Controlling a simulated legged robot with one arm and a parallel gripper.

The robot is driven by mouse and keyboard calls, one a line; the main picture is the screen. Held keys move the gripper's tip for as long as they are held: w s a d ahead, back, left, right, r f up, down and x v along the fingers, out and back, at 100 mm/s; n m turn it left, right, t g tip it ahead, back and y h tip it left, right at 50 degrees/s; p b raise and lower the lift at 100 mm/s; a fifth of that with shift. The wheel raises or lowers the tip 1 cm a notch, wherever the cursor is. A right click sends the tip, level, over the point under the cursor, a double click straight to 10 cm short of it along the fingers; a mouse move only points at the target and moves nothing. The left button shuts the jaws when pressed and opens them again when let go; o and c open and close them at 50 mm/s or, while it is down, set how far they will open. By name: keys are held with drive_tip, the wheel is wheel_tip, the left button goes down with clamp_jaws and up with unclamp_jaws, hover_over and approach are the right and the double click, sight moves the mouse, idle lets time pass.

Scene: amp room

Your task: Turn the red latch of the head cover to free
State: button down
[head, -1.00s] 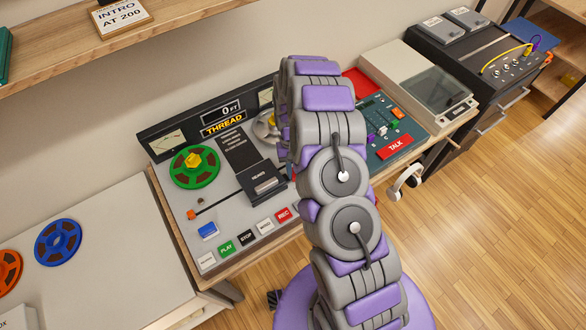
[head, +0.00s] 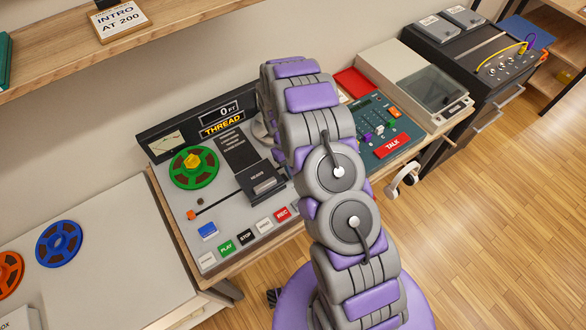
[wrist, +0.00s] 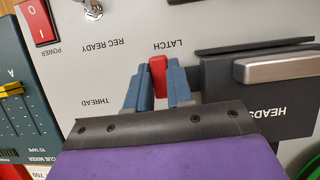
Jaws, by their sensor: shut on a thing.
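The red latch (wrist: 158,70) stands on the grey deck panel in the wrist view, under the printed word LATCH and just left of the head cover. My gripper (wrist: 159,86) has its two blue fingers on either side of the latch and is shut on it. The dark head cover (wrist: 275,105), marked HEADS, has a silver handle bar. The head cover also shows in the head view (head: 257,176), left of my arm. In the head view the latch and my gripper are hidden behind my arm.
A red power switch (wrist: 38,22) and a toggle (wrist: 92,9) are on the panel. The cue mixer (wrist: 15,90) with a yellow slider lies at the left in the wrist view. A green reel (head: 194,168) and a row of buttons (head: 246,238) are on the deck.

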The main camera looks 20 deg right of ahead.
drive_tip(key=c, duration=1)
unclamp_jaws()
drive_tip(key=shift+r, duration=0.1)
drive_tip(key=p+v, duration=0.1)
drive_tip(key=v, duration=1.6)
drive_tip(key=shift+w+p, duration=0.15)
drive_tip(key=shift+p, duration=0.15)
drive_tip(key=shift+a+r, duration=0.15)
